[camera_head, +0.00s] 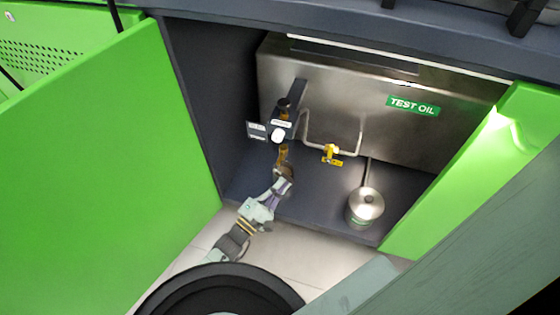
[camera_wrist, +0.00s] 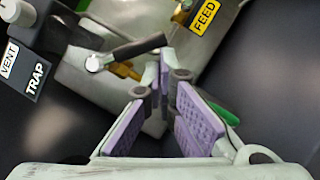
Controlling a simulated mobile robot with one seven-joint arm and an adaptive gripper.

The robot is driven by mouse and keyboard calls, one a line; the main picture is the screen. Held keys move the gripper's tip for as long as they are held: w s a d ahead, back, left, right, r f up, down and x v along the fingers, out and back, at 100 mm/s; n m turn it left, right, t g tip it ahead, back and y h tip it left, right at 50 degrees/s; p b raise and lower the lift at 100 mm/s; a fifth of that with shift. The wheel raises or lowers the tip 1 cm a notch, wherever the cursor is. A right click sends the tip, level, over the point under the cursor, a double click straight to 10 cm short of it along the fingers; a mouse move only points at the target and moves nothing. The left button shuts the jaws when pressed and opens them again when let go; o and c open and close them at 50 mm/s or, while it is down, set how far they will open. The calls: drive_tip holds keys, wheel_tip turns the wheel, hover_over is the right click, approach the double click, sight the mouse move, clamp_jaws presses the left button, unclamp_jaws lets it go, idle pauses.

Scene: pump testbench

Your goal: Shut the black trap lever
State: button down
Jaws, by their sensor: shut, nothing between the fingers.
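In the wrist view, the black trap lever (camera_wrist: 138,47) runs from a round metal pivot at its left end up to the right. A black label reading TRAP (camera_wrist: 37,79) is to its left. My gripper (camera_wrist: 168,70) is shut and empty, with purple finger pads. Its fingertips are by the free right end of the lever; I cannot tell whether they touch. In the head view my gripper (camera_head: 284,172) is just below the yellow-brown pipe (camera_head: 283,153) under the valve block. The lever is too small to make out there.
The steel TEST OIL tank (camera_head: 340,90) fills the back of the cabinet. A yellow valve (camera_head: 331,154) sits to the right, and a metal can (camera_head: 366,207) stands on the cabinet floor. Green doors stand left (camera_head: 110,165) and right (camera_head: 470,170). A yellow FEED label (camera_wrist: 205,16) is near.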

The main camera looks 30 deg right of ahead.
drive_tip(key=shift+s+d+r+p, duration=0.3)
drive_tip(key=shift+s+d+r, duration=0.15)
drive_tip(key=shift+s+d, duration=0.2)
drive_tip(key=shift+s, duration=0.1)
idle(1.2)
drive_tip(key=v, duration=1.2)
